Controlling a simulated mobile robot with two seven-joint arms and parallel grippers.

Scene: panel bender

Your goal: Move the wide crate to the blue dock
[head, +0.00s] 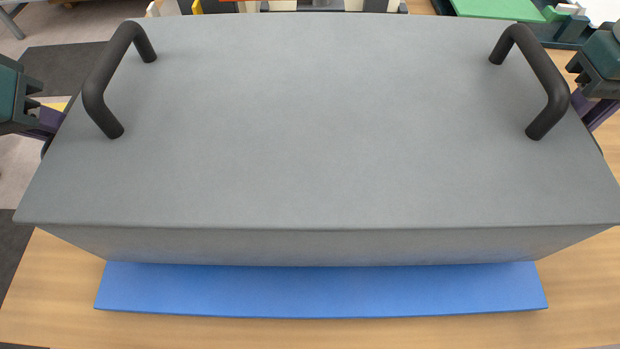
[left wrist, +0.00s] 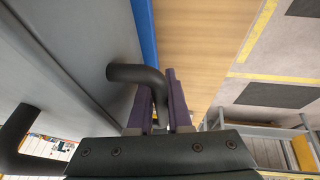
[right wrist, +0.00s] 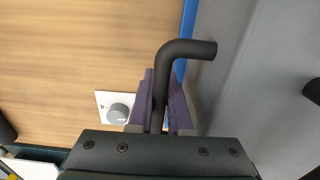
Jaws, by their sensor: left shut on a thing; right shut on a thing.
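The wide crate (head: 320,130) is a grey box that fills most of the head view, with two black handles on its top. It looks level. The blue dock (head: 320,291) is a flat blue slab showing below the crate's near side; the rest of it is hidden. I cannot tell whether the crate rests on it or hangs just above. My left gripper (left wrist: 161,95) is shut on a black side handle (left wrist: 135,73) of the crate. My right gripper (right wrist: 162,98) is shut on the opposite side handle (right wrist: 190,49).
The wooden table (head: 45,290) shows bare at both near corners. A white plate with a grey knob (right wrist: 118,111) is on the table in the right wrist view. A green panel (head: 495,9) and other items stand behind the crate. The floor has yellow lines (left wrist: 290,78).

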